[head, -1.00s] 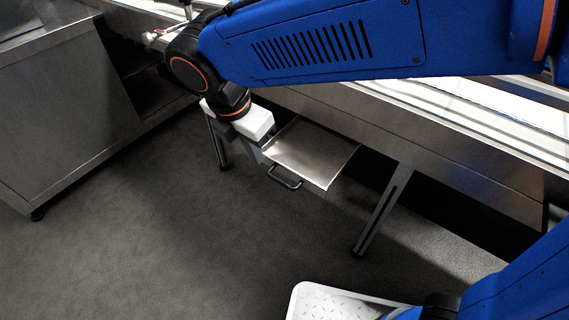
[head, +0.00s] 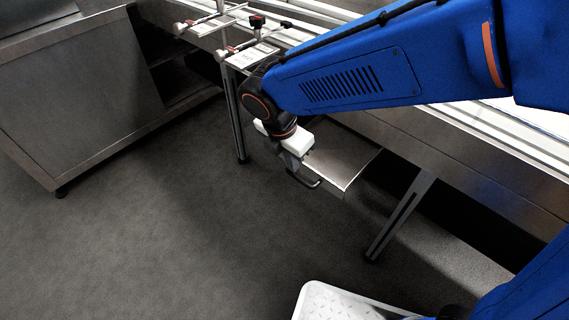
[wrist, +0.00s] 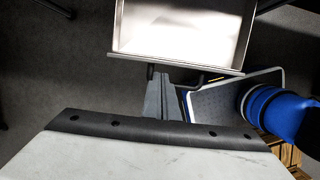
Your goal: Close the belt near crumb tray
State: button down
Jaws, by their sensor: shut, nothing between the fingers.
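The crumb tray (head: 345,165) is a shallow metal drawer that sticks out from under the belt frame, with a dark bar handle (head: 306,182) on its front. In the wrist view the tray (wrist: 180,45) fills the upper middle, empty and bright inside, and its handle (wrist: 200,78) shows along the front wall. My gripper (head: 292,166) is at the front of the tray, beside the left part of the handle. In the wrist view my gripper (wrist: 160,82) is shut, with grey fingers pointing at the front wall. I cannot tell whether the fingertips touch the tray or handle.
The belt frame (head: 440,150) runs along the upper right on slanted legs (head: 400,218). A metal cabinet (head: 70,100) stands at the left. Clamped fixtures (head: 255,50) sit at the belt's far end. Grey floor (head: 180,240) in front of the tray is clear.

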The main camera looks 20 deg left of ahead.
jog(key=shift+w+d, duration=0.15)
jog(key=shift+w, duration=0.25)
send_over(329, 142)
jog(key=s, duration=0.1)
jog(key=shift+s+a, duration=0.1)
jog(key=shift+a, duration=0.15)
jog(key=shift+s, duration=0.1)
dwell(0.5)
